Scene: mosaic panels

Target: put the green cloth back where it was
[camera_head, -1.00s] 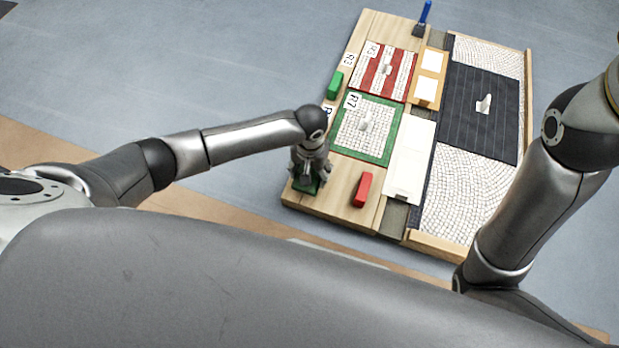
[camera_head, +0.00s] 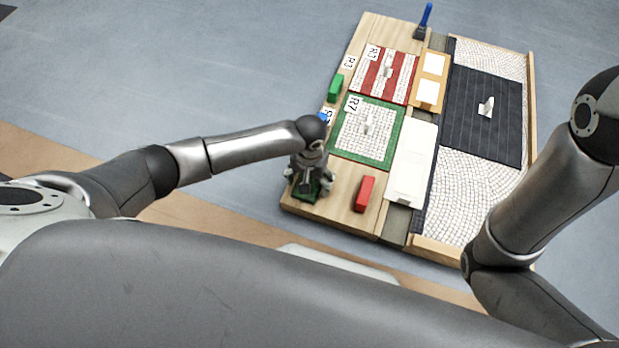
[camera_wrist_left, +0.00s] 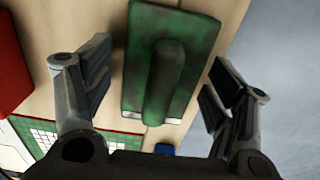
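The green cloth (camera_wrist_left: 198,45) looks like a dark, stained green pad with a raised rounded ridge along its middle. It lies on the wooden board's near left corner, and in the head view its green edge (camera_head: 305,195) shows under my left gripper (camera_head: 309,184). In the left wrist view my left gripper (camera_wrist_left: 155,88) is open, with one finger on each side of the pad and gaps between. The ridge points towards the palm. My right gripper is out of view; only my right arm shows.
A blue-handled tool (camera_head: 425,17) stands at the far edge.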

